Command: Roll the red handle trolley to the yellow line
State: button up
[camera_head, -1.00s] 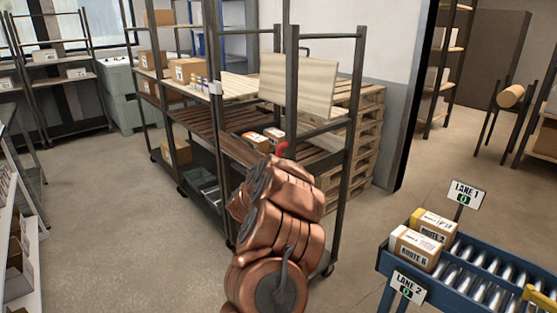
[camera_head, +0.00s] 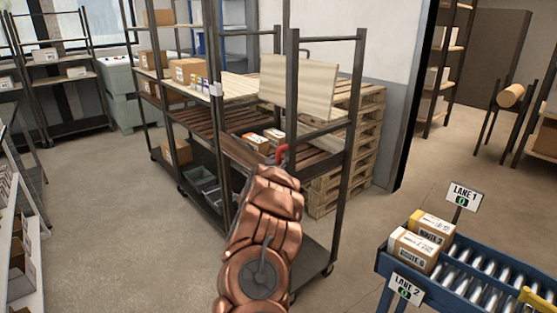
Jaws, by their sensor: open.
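The trolley is a tall dark metal frame (camera_head: 347,140) on small wheels, in the middle of the head view. Its red handle (camera_head: 282,153) shows just above the end of my copper arm. My gripper (camera_head: 277,168) is at the arm's end, right by the handle and overlapping it in the picture. It is open, but its fingers are mostly hidden by my own wrist. I cannot tell whether it touches the handle. My arm also covers part of the trolley's lower front. No yellow line shows on the visible floor.
A wheeled shelf with boxes (camera_head: 187,70) stands left of the trolley. Stacked pallets (camera_head: 372,130) are behind it. A blue roller conveyor (camera_head: 385,262) with two parcels stands at the lower right. The floor (camera_head: 110,210) on the left is clear.

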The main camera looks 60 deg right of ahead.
jog(key=shift+w+d, duration=0.1)
jog(key=shift+d, duration=0.3)
grip_shut()
dwell(0.6)
